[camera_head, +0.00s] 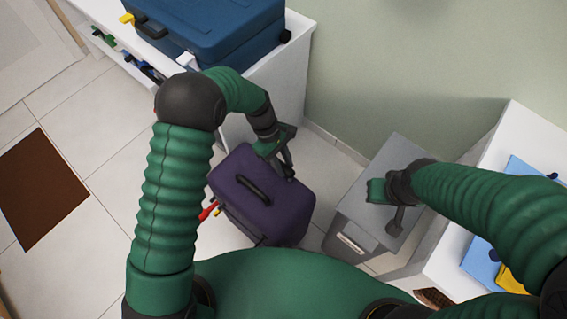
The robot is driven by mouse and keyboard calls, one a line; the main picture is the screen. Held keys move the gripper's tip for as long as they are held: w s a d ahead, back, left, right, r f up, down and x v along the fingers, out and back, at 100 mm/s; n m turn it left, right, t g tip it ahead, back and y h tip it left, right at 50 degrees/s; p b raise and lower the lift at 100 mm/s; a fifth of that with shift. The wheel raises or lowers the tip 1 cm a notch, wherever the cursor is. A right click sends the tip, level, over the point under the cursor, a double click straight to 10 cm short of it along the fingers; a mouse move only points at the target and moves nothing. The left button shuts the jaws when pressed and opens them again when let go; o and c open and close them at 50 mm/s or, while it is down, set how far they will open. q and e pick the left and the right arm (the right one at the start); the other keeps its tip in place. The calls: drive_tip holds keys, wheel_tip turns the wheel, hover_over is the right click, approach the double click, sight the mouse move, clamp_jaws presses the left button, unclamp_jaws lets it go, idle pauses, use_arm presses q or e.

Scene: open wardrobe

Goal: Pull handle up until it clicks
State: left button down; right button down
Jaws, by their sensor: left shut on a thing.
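A purple suitcase (285,215) stands on the tiled floor at the middle of the view. A dark carry handle (253,190) lies along its upper face. My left gripper (289,174) reaches down to the suitcase's far edge and is shut on its pull handle there. The fingers and wrist hide most of that handle, so how far it is drawn out cannot be told. My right gripper (395,225) is over the grey box at the right, apart from the suitcase. Its fingers are seen from above, and their opening is unclear.
A blue suitcase (215,35) lies on the white shelf unit (285,75) at the back. The grey box (350,215) stands right of the purple suitcase. White furniture (520,130) with blue and yellow items is at far right. A brown mat (42,190) lies on open floor at left.

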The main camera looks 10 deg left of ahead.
use_arm(q)
wheel_tip(320, 180, up, 30)
drive_tip(key=p, duration=2.6)
drive_tip(key=shift+w, duration=0.3)
drive_tip(key=shift+r, duration=0.1)
drive_tip(key=c, duration=1.3)
unclamp_jaws()
drive_tip(key=shift+r, duration=0.1)
drive_tip(key=shift+o, duration=0.9)
drive_tip(key=shift+s, duration=0.15)
